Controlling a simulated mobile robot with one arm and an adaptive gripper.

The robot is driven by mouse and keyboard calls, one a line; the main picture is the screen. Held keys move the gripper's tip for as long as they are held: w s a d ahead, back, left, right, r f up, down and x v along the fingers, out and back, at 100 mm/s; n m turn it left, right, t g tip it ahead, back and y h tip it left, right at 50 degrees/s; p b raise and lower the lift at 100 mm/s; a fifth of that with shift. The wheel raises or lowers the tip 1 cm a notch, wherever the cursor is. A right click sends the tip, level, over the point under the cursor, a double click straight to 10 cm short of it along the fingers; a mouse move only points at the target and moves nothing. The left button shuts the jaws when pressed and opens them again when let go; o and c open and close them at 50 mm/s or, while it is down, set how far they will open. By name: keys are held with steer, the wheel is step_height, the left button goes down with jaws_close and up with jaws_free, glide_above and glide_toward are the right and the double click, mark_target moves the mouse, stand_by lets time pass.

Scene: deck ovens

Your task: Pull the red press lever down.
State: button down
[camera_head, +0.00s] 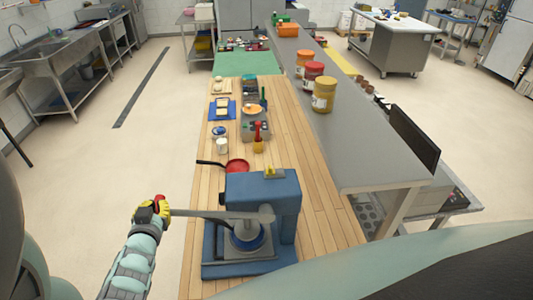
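A blue press (262,190) stands on the near end of the wooden worktop. Its grey lever bar (205,213) runs left from the press head and looks roughly level. A red part, seemingly the lever's grip (159,198), shows at the bar's left end. My gripper (153,211), with yellow and dark fingers, is right at this end, left of the press and beyond the worktop's left edge. The fingers hide most of the grip. I cannot tell whether they are closed on it. Below the press head is a round plate (246,239) on the blue base.
A red pan (237,166) lies just behind the press. Small bottles, a blue tray (222,110) and other items stand farther along the worktop. A grey raised counter (350,140) with jars runs along the right. The floor (165,130) to the left is clear.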

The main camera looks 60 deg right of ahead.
step_height(320, 180, down, 10)
steer(key=n+b, duration=0.2)
steer(key=b, duration=0.3)
steer(key=shift+w+a+f+g+h+b, duration=0.25)
steer(key=shift+w+g+h+b, duration=0.05)
steer(key=shift+w+b, duration=0.1)
